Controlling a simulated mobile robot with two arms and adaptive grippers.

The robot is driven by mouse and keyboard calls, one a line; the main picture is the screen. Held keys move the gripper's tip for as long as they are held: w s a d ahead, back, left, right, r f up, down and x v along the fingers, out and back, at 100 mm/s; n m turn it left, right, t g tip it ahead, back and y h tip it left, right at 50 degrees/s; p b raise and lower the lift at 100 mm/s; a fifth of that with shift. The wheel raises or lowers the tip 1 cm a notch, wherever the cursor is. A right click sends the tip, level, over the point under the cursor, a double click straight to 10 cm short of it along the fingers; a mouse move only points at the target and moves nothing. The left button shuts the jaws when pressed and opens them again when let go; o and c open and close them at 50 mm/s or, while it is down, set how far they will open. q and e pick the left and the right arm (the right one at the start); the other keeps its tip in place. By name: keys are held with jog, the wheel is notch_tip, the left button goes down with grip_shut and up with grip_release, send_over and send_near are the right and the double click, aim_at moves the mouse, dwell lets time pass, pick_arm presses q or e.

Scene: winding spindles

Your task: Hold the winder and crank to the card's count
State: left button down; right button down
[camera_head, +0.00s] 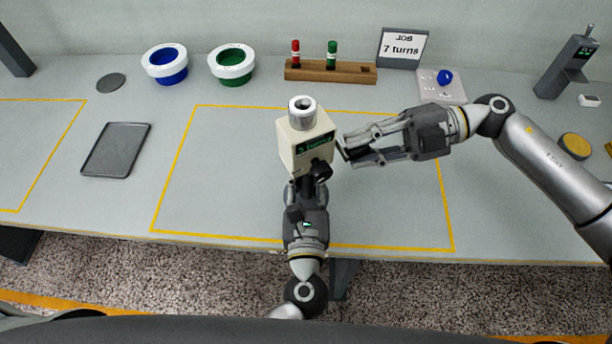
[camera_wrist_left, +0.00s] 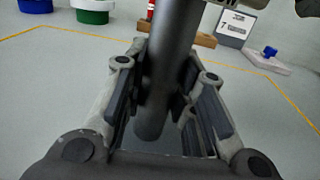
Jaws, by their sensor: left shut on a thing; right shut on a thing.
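The winder (camera_head: 294,152) is a cream box with a silver spindle top (camera_head: 302,113) and a dark display with small green lettering, whose number I cannot read surely. My left gripper (camera_head: 307,187) is shut on its dark handle below the box; the left wrist view shows this handle (camera_wrist_left: 168,70) between the fingers. My right gripper (camera_head: 347,152) is shut at the winder's right side, on the crank, which its fingers mostly hide. The card (camera_head: 402,47) at the back reads "JOB 7 turns".
A wooden rack (camera_head: 312,71) holds a red and a green spool. A blue-lined bowl (camera_head: 165,63) and a green-lined bowl (camera_head: 232,64) stand at the back left. A dark tray (camera_head: 116,150) lies left. A blue-knobbed box (camera_head: 440,85) is behind my right arm. The yellow-outlined area is mostly clear.

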pick_arm(q)
jog(key=shift+f, duration=0.3)
pick_arm(e)
notch_tip(320, 180, up, 3)
jog(key=m+g+h, duration=0.1)
jog(key=m, duration=0.1)
jog(key=m+h, duration=0.1)
jog(key=m, duration=0.1)
jog(key=shift+w+f+g, duration=0.15)
jog(key=shift+f+g, duration=0.05)
jog(key=shift+g, duration=0.2)
jog(key=shift+f, duration=0.1)
jog(key=c, duration=1.3)
grip_release()
pick_arm(q)
jog(key=c, duration=1.1)
grip_release()
jog(key=shift+r, duration=0.1)
pick_arm(e)
jog(key=v, duration=1.2)
pick_arm(q)
jog(key=shift+r, duration=0.1)
